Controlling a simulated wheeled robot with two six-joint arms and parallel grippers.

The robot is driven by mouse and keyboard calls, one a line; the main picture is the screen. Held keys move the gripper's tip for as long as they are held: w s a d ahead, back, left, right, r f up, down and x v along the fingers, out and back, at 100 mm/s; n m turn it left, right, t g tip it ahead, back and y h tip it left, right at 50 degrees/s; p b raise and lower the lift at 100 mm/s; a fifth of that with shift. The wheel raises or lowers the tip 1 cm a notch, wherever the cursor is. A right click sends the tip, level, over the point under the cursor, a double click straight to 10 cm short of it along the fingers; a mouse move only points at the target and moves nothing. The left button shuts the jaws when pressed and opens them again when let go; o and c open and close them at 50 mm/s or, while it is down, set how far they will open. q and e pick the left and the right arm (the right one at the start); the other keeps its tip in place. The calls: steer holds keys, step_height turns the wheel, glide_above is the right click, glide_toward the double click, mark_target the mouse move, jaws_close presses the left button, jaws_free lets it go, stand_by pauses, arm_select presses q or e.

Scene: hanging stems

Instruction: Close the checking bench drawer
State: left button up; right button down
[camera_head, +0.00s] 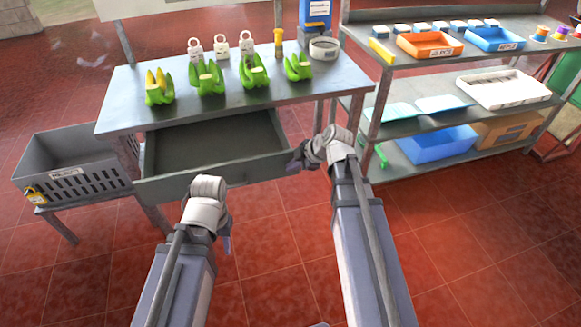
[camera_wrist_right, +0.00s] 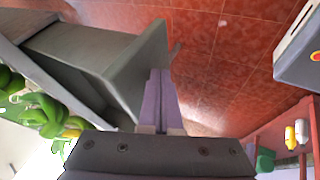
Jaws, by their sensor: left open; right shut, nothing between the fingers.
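The checking bench (camera_head: 300,87) stands ahead with its grey drawer (camera_head: 215,172) pulled out toward me and empty inside. In the right wrist view the drawer front (camera_wrist_right: 140,68) shows at an angle just left of my fingers. My right gripper (camera_head: 296,164) is at the right end of the drawer front, its fingers shut with nothing between them. They also show in the right wrist view (camera_wrist_right: 162,80), close to the drawer front; I cannot tell whether they touch it. My left gripper (camera_head: 227,240) hangs below and in front of the drawer, open, its fingers mostly hidden by the wrist.
Several green banana bunches (camera_head: 207,77), padlocks (camera_head: 220,43) and a tape roll (camera_head: 323,48) are on the bench top. A grey crate (camera_head: 80,170) stands at the left. A shelf rack (camera_head: 400,100) with trays is at the right. The red floor in front is clear.

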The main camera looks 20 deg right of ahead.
mark_target(276, 115)
steer(key=w, duration=2.4)
steer(key=shift+w, duration=0.25)
steer(key=shift+w+r, duration=0.1)
